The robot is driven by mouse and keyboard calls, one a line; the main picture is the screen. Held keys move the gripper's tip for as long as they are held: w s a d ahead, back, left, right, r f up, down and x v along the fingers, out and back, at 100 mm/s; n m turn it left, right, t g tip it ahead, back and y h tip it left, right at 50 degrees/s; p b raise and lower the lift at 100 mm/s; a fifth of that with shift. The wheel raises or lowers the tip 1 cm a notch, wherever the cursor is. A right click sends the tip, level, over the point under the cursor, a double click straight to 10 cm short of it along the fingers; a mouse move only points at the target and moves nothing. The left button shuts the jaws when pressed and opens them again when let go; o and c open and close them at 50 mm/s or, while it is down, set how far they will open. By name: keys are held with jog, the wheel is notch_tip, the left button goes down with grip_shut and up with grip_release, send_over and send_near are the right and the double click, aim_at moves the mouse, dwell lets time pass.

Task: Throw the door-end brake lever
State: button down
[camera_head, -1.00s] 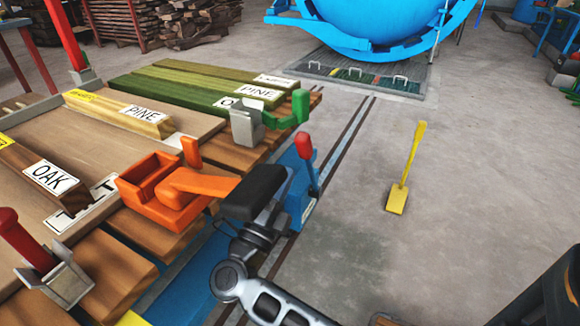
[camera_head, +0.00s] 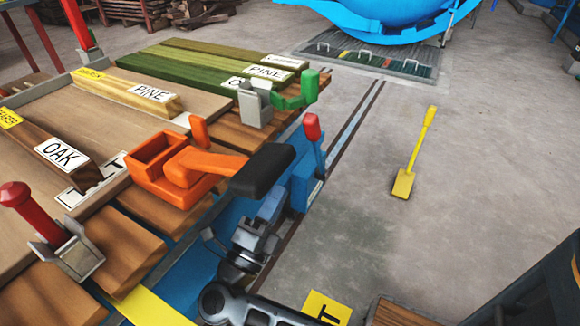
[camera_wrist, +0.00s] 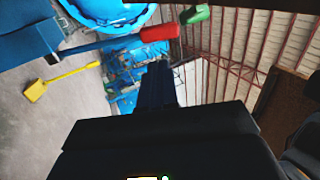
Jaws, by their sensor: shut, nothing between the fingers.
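A red-handled lever (camera_head: 312,127) with a blue shaft stands on the blue side of the cart (camera_head: 301,184), near its far end towards the blue vessel. Its red grip (camera_wrist: 158,32) shows near the top of the wrist view, its shaft running left. My gripper (camera_head: 265,168) is black and shut, with nothing held. In the head view it is just left of and nearer than the lever, beside the orange part, apart from the red grip. In the wrist view the gripper (camera_wrist: 160,85) points below the grip. The foot of the lever is partly hidden.
An orange clamp-like part (camera_head: 185,165) and a green handle (camera_head: 300,98) on a grey bracket stand on the cart. Another red handle (camera_head: 15,195) is at lower left. Labelled boards lie on top. A yellow shovel (camera_head: 415,155) lies on open floor to the right.

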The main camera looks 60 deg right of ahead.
aim_at(311, 135)
jog(key=shift+s+a+f, duration=0.1)
jog(key=shift+a+f, duration=0.25)
jog(key=shift+f, duration=0.35)
jog(key=b+x, duration=0.1)
jog(key=x, duration=1.2)
jog(key=shift+d, duration=0.15)
jog(key=shift+d+r, duration=0.25)
jog(key=shift+d, duration=0.05)
jog(key=p+x, duration=0.1)
jog(key=x, duration=0.2)
jog(key=shift+d+r, duration=0.1)
jog(key=shift+r, duration=0.2)
jog(key=shift+f, duration=0.1)
